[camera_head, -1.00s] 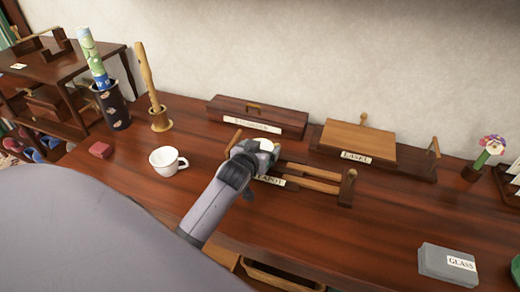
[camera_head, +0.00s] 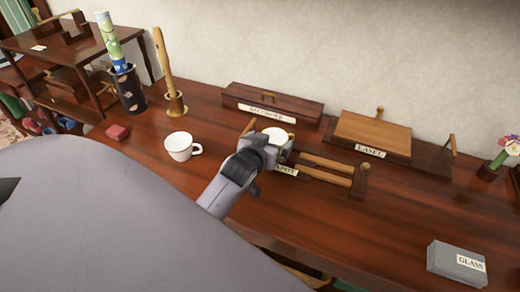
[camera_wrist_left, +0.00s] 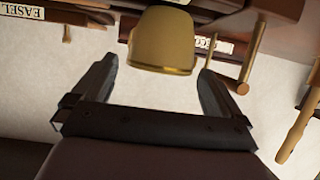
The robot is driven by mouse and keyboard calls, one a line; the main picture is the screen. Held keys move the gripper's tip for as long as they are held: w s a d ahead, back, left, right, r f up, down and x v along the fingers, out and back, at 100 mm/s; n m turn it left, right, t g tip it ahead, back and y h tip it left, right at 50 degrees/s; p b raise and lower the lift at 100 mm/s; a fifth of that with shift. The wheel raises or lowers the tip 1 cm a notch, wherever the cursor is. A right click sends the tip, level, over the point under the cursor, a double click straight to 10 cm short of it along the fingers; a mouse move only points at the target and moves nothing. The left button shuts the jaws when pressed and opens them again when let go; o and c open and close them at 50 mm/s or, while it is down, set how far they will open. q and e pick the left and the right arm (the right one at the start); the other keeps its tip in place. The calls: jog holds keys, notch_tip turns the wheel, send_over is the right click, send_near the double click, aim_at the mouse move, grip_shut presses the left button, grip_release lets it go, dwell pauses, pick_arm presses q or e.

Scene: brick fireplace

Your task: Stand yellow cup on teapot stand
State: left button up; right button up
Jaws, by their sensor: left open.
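The yellow cup (camera_wrist_left: 163,40) shows in the left wrist view, just beyond and between my left gripper's fingers (camera_wrist_left: 158,68), with a gap on each side. In the head view its pale top (camera_head: 282,134) shows past my left gripper (camera_head: 276,150), which hides its lower part. The gripper is open. The teapot stand (camera_head: 326,166) has wooden rails and a label partly covered by my gripper. The cup is at the stand's left end; its base is hidden, so I cannot tell how it rests. My right gripper is not in view.
Behind are a long dark box (camera_head: 270,103) and the easel-labelled stand (camera_head: 370,135). A grey glass-labelled block (camera_head: 455,263) lies front right. Bare tabletop lies between.

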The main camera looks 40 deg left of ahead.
pick_arm(q)
jog(key=v, duration=0.8)
dwell(0.5)
